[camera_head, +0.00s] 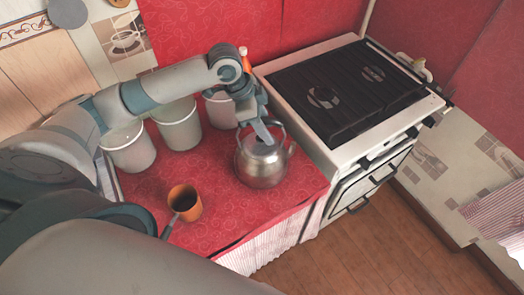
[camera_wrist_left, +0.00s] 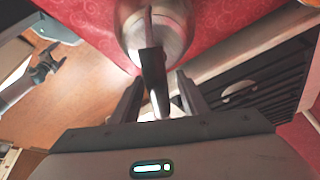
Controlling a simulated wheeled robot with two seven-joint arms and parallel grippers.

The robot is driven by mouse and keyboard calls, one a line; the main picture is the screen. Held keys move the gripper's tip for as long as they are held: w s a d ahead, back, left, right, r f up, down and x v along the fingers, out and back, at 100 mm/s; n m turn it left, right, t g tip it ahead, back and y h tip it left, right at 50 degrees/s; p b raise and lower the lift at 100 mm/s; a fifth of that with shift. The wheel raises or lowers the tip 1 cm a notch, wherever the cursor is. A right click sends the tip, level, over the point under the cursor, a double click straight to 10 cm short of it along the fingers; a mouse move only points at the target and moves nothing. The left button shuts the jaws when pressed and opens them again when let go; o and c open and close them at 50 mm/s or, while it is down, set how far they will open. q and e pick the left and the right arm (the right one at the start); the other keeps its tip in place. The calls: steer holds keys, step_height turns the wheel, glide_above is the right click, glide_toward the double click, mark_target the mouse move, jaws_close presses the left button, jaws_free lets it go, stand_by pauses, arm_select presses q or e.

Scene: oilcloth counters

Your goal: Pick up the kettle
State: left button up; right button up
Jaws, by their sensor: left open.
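The kettle (camera_head: 262,163) is a shiny metal one, upright on the red counter near its right end, beside the stove. Its body (camera_wrist_left: 168,28) shows at the top of the left wrist view. My left gripper (camera_head: 262,130) is above the kettle at its handle, pointing down. In the wrist view the left gripper (camera_wrist_left: 160,95) is open, with the dark handle (camera_wrist_left: 152,70) between its fingers. Whether a finger touches the handle cannot be told. My right gripper (camera_wrist_left: 46,66) shows small at the left of the wrist view, away from the kettle, its jaws unclear.
An orange-brown cup (camera_head: 185,203) stands at the counter's front left. Several pale canisters, one nearest the left (camera_head: 129,148), stand behind. An orange-capped bottle (camera_head: 246,62) is at the back. The white stove (camera_head: 345,153) with black grates adjoins the counter's right side.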

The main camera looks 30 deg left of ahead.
arm_select(q)
steer(key=shift+d+f, duration=0.1)
steer(key=shift+f, duration=0.35)
jaws_close()
steer(key=shift+w+r, duration=0.1)
steer(key=shift+w, duration=0.05)
stand_by(1.2)
